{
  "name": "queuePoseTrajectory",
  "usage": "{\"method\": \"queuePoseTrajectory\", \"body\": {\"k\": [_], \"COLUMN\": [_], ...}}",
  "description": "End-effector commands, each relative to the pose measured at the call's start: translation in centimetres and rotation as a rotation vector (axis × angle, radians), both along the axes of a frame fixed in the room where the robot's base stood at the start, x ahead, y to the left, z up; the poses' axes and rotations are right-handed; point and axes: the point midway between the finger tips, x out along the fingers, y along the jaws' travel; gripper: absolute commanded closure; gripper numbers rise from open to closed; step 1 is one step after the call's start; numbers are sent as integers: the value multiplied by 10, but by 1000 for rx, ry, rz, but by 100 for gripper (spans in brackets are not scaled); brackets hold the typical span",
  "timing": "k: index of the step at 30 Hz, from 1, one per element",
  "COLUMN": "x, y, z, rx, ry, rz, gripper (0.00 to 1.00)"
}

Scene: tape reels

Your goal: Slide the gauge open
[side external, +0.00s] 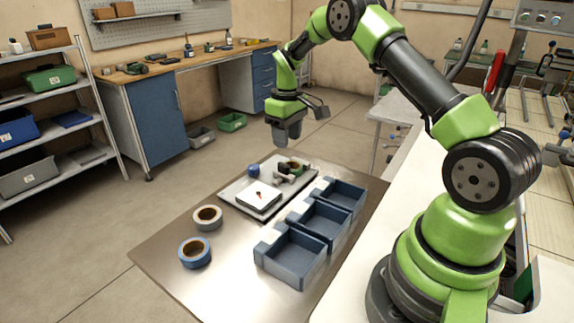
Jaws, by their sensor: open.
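My gripper (287,138) is open and empty. It points down in the air above the far end of the metal table (165,258), over the back of the white tray (235,201). On the tray lie a white square block (250,199) with a small orange-red mark on top, a blue ball (254,170), and a cluster of small dark and light parts (290,170) at the right. The gauge may be among these parts, but they are too small to tell which it is or how far open it stands.
Three open blue bins (292,257) stand in a row right of the tray and look empty. A white tape reel (207,217) and a blue tape reel (195,252) lie at the left. The table's front left is clear.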

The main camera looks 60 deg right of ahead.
Motion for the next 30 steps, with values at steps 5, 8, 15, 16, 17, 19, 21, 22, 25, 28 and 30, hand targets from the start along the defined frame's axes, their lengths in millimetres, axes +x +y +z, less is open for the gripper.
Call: {"method": "queuePoseTrajectory", "body": {"k": [5,8,15,16,17,19,21,22,25,28,30], "x": [-1,-1,0,0,0,0,0,0,0,0,0], "y": [1,1,1,1,1,1,1,1,1,1,1], "z": [-35,-53,-80,-82,-83,-84,-84,-84,-84,-84,-84], "rx": [2,2,-1,-1,-1,-1,-1,-1,-1,-1,-1], "ry": [5,4,-1,-1,-1,-2,-2,-2,-2,-2,-2], "rz": [-1,-2,-3,-3,-3,-3,-3,-3,-3,-3,-3], "gripper": [57,57,57,57,57,57,57,57,57,78,94]}}
